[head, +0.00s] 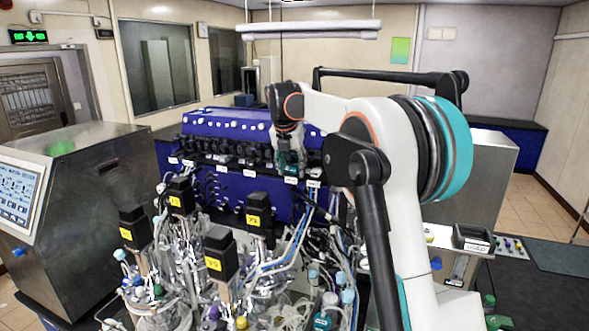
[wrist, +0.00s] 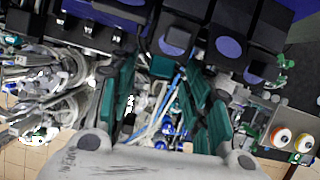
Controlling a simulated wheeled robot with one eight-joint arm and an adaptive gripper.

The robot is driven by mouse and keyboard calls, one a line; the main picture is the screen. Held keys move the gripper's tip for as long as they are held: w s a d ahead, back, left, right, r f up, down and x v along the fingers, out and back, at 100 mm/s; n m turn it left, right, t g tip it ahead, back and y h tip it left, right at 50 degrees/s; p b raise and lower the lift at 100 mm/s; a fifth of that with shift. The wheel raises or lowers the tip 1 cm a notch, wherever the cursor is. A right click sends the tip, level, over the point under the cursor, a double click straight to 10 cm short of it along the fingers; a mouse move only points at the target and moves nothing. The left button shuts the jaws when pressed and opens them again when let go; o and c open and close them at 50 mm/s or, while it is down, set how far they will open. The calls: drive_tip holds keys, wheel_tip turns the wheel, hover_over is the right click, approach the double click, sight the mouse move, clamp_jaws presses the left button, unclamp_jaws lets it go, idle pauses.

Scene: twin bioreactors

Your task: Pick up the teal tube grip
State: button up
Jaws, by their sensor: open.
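My gripper (head: 290,158) is raised in front of the blue bioreactor control unit in the head view, pointing down. In the wrist view its two teal-sided fingers (wrist: 161,85) stand apart with nothing held between them. A small teal piece (head: 323,321) shows at the bottom edge of the head view among tubes, well below and nearer than my gripper. It may be the teal tube grip, but I cannot tell for sure.
Glass vessels (head: 165,300) with black, yellow-labelled motors (head: 259,213) crowd the front. The blue control unit (head: 235,185) stands behind them. A steel cabinet with a screen (head: 80,215) is at left. A dark bench top (head: 555,285) at right has clear room.

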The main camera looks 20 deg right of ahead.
clamp_jaws()
drive_tip(key=shift+r+b, duration=0.15)
drive_tip(key=shift+b, duration=0.2)
